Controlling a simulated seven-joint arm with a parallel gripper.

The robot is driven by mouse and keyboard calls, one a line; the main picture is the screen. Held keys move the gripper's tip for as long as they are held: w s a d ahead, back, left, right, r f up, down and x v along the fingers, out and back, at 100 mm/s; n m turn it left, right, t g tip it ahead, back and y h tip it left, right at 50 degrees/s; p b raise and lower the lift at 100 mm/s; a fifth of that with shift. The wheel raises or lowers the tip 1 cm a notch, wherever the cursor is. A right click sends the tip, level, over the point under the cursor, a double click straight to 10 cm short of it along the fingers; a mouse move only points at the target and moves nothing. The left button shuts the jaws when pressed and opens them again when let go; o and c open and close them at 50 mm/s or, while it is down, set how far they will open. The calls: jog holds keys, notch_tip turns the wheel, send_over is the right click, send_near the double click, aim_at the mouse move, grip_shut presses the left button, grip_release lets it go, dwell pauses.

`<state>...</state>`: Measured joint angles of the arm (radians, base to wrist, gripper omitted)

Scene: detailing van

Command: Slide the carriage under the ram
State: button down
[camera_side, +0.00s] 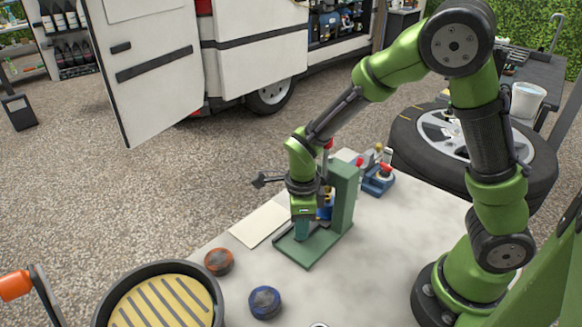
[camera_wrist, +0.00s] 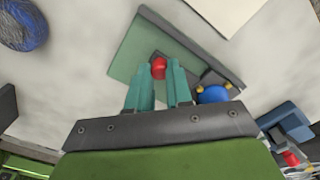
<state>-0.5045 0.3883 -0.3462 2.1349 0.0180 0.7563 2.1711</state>
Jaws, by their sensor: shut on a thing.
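A green press stand stands on the pale table, with a flat base plate (camera_side: 303,249) and an upright column (camera_side: 344,197). The base plate (camera_wrist: 137,52) also shows in the wrist view, with a dark grey track (camera_wrist: 168,27) along it. My gripper (camera_side: 301,236) is low over the base, in front of the column. In the wrist view, my gripper's teal fingers (camera_wrist: 158,72) are shut on a red knob (camera_wrist: 158,67), apparently the carriage's. The carriage body is mostly hidden. A blue rounded part (camera_wrist: 213,94) with yellow bits lies right of the fingers; I cannot tell whether it belongs to the ram.
A blue block with a red top (camera_side: 378,180) stands behind the press. A pale sheet (camera_side: 259,224) lies left of it. The table's front right is clear.

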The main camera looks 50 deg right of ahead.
jog(key=c, duration=1)
grip_release()
notch_tip(320, 180, up, 17)
jog(key=shift+f, duration=0.1)
jog(key=s+d+r+n+t, duration=0.1)
jog(key=s+n+t, duration=0.1)
jog(key=n, duration=0.5)
jog(key=s+d+r+n+t+y, duration=0.1)
jog(key=s+n, duration=0.3)
jog(key=n, duration=0.4)
jog(key=s+d+r+n+t+y, duration=0.1)
jog(key=s+n+t, duration=0.3)
jog(key=n, duration=0.4)
jog(key=shift+s+d+r, duration=0.1)
jog(key=shift+d+r, duration=0.15)
jog(key=shift+r, duration=0.45)
